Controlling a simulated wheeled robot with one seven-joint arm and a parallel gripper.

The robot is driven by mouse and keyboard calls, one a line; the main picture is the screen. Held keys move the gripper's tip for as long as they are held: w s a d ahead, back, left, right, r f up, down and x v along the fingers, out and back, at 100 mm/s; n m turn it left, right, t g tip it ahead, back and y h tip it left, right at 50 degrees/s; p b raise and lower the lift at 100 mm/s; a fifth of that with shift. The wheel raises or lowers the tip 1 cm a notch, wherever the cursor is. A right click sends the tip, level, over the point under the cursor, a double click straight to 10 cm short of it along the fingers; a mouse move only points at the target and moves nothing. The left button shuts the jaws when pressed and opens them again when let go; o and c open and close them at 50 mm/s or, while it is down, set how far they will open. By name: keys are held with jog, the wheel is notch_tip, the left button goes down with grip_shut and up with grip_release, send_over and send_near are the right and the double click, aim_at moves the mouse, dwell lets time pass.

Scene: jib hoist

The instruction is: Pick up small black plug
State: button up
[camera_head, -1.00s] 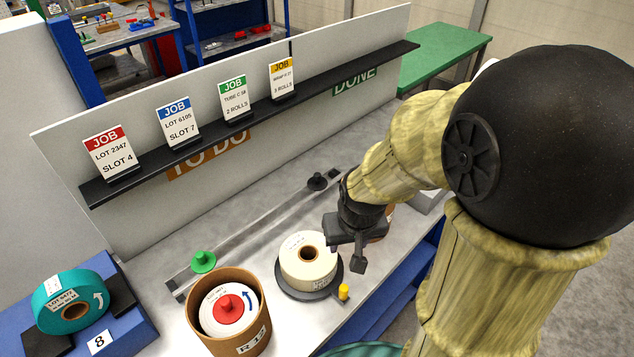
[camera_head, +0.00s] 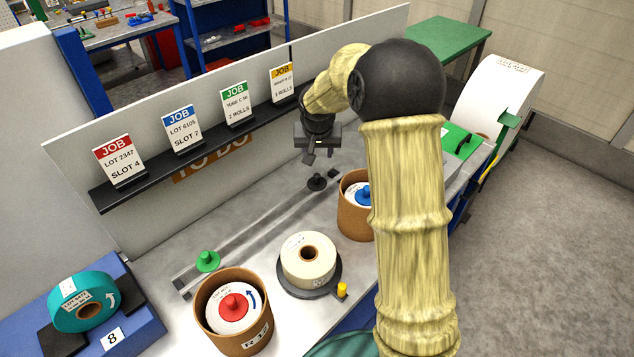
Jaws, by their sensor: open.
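The small black plug (camera_head: 317,182) stands on the grey bench near the far end of a long flat rail. It has a round base and a short knob on top. My gripper (camera_head: 318,157) is above and slightly behind the plug in the picture, pointing down with its fingers apart and nothing between them. A gap shows between the fingertips and the plug; the exact height is hard to tell.
A green plug (camera_head: 207,261) stands at the rail's near end. A white roll (camera_head: 307,258) sits on a dark round plate. Cardboard tubs hold a red-capped roll (camera_head: 234,307) and a blue-capped roll (camera_head: 362,195). A card shelf (camera_head: 210,140) runs behind my gripper.

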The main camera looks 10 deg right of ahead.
jog(key=p, duration=0.3)
send_near(317, 175)
jog(key=x, duration=0.5)
jog(key=shift+s+f, duration=0.1)
jog(key=shift+f, duration=0.1)
jog(key=shift+w+p+x, duration=0.1)
jog(key=shift+p+x, duration=0.7)
jog(key=shift+x, duration=0.45)
jog(key=shift+w+p+x, duration=0.15)
jog(key=shift+p+x, duration=0.6)
jog(key=shift+x, duration=0.5)
grip_shut()
